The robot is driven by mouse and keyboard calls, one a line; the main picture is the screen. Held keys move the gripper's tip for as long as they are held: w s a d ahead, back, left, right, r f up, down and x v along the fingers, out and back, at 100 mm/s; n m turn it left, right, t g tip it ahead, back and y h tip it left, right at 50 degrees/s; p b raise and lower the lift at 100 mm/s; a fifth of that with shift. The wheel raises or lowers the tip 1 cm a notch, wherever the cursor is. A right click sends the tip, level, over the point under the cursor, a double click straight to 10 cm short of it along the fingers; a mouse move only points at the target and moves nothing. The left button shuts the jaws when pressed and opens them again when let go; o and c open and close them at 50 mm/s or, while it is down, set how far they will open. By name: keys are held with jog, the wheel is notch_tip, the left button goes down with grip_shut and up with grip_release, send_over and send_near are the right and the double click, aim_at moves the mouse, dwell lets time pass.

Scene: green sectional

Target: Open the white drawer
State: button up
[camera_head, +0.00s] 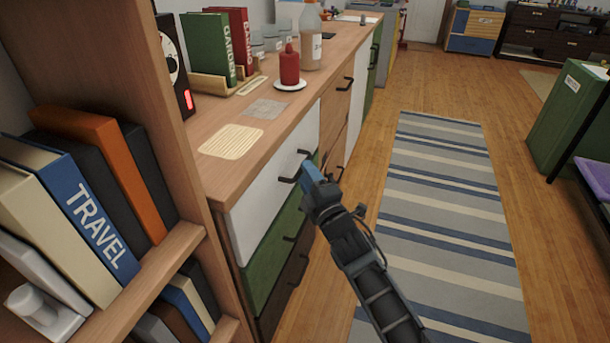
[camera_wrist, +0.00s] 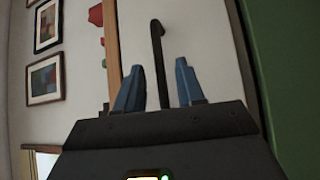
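The white drawer (camera_head: 262,198) is the top front at the near end of the wooden cabinet, and it looks closed. Its black handle (camera_head: 293,168) sticks out from the front. My gripper (camera_head: 312,172) has blue fingertips and is right at this handle. In the wrist view, the white drawer front (camera_wrist: 210,45) fills much of the picture. The handle (camera_wrist: 156,45) runs upright there, its lower end between the two open fingers (camera_wrist: 160,85). A gap shows on both sides of it, and I see no grip on it.
A green drawer (camera_head: 272,255) and a brown one lie below. A bookshelf (camera_head: 160,258) stands close at left. The striped rug (camera_head: 440,200) is clear floor at right.

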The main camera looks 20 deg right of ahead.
jog(key=shift+w+r, duration=0.1)
jog(key=shift+w, duration=0.8)
grip_shut()
